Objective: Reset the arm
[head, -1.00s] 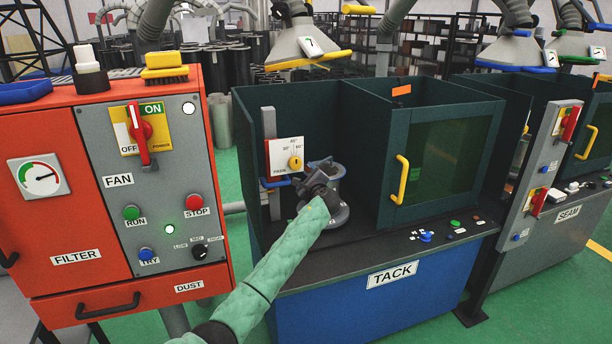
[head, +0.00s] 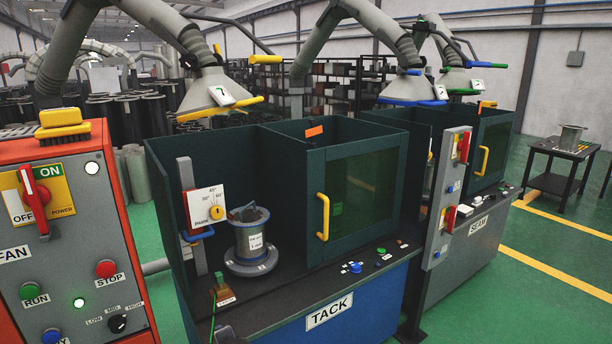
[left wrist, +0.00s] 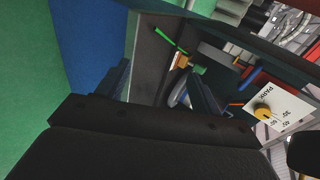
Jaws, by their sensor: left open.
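A grey flanged cylinder (head: 251,240) stands upright on its wide flange in the open bay of the TACK booth (head: 329,311). It has a white label and dark pieces at its top. In the left wrist view part of a grey round flange (left wrist: 180,90) shows, partly hidden by a finger. My left gripper (left wrist: 161,75) is open, its dark fingers spread with nothing held between them. In the head view only a small dark part of what looks like this gripper shows at the bottom edge, in front of the booth and away from the cylinder. My right gripper is not in view.
A red cabinet (head: 85,220) with fan controls stands at the left. A dial plate (head: 209,206) on a post and a small green-and-brass piece (head: 221,287) are near the cylinder.

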